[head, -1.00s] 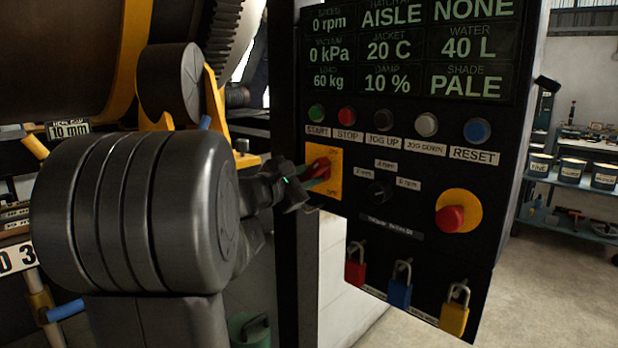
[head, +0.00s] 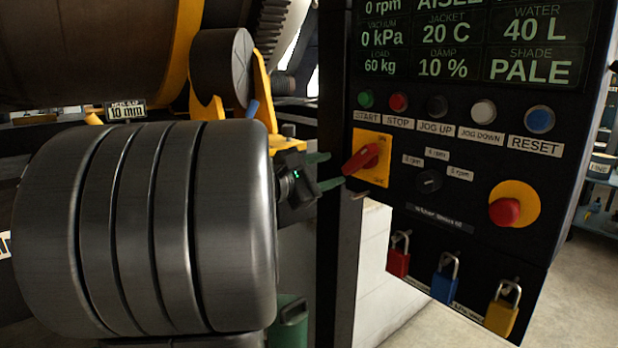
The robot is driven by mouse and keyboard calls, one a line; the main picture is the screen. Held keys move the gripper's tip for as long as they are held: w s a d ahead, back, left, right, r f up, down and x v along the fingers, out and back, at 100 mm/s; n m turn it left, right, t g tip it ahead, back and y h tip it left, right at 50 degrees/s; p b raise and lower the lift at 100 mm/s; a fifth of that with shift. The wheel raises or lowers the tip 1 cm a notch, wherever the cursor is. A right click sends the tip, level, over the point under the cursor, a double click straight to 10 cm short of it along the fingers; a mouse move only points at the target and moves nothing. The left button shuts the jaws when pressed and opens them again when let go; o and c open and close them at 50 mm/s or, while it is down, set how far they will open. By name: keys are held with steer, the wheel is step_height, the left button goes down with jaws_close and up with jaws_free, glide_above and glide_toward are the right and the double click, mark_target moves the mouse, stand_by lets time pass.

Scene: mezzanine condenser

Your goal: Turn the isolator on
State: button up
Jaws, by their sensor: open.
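The isolator is a red rotary handle (head: 361,159) on a yellow plate (head: 374,175), at the left edge of the dark control panel. The handle lies tilted, its near end pointing left and slightly down. My large grey arm link hides much of the left of the view.
A row of buttons, with START (head: 366,99) and RESET (head: 540,120) at its ends, sits above the isolator. A small black selector (head: 429,181) and a red emergency stop (head: 505,211) are to the right. Red, blue and yellow padlocks (head: 501,315) hang below. Yellow machine framework (head: 262,90) stands behind my arm.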

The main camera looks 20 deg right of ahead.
mark_target(352, 163)
steer(key=shift+v, duration=2.45)
steer(key=shift+d, duration=0.15)
steer(key=p+x, duration=0.1)
steer(key=x, duration=1.2)
steer(key=shift+w+d, duration=0.15)
steer(key=shift+d, duration=0.15)
